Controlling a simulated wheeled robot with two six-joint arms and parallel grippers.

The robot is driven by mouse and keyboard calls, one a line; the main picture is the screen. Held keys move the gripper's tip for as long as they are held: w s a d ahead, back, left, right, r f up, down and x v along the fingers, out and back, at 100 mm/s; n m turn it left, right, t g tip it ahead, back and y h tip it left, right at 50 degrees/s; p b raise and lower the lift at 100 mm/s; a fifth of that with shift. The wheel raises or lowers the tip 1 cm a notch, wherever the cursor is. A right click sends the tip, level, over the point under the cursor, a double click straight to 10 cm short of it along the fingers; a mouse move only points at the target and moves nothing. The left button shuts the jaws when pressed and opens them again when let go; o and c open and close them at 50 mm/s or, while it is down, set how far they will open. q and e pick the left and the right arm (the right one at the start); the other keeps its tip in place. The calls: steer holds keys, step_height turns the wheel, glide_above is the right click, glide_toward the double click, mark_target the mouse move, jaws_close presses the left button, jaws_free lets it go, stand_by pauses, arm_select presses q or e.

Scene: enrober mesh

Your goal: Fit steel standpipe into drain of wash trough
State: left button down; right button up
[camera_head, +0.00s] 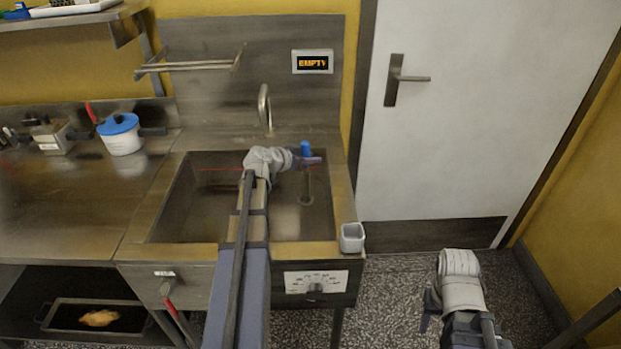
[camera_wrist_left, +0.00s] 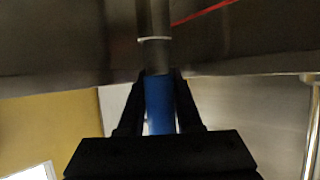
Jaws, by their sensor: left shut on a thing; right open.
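The steel standpipe has a blue grip (camera_head: 305,148) at its top and a grey tube (camera_head: 308,188) below it, over the right part of the wash trough (camera_head: 148,200). My left gripper (camera_head: 308,160) is shut on the blue grip. In the left wrist view the fingers flank the blue grip (camera_wrist_left: 160,105), and the steel tube (camera_wrist_left: 153,25) with a pale ring runs away from them. The pipe looks roughly upright. The drain is not clearly visible, and I cannot tell whether the lower end touches it. My right gripper (camera_head: 430,308) is open and empty, low at the right.
A faucet (camera_head: 265,108) stands behind the trough. A grey cup (camera_head: 352,238) sits at its front right corner. A blue-lidded pot (camera_head: 121,134) stands on the left counter. A wall display (camera_head: 312,62) reads EMPTY. A red line (camera_wrist_left: 205,12) marks the trough wall.

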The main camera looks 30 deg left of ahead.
arm_select(q)
steer(key=shift+f, duration=0.1)
step_height(320, 180, down, 4)
steer(key=b, duration=0.3)
steer(key=shift+b, duration=0.35)
steer(key=c, duration=0.6)
jaws_free()
steer(key=p+v, duration=0.5)
steer(key=v, duration=0.7)
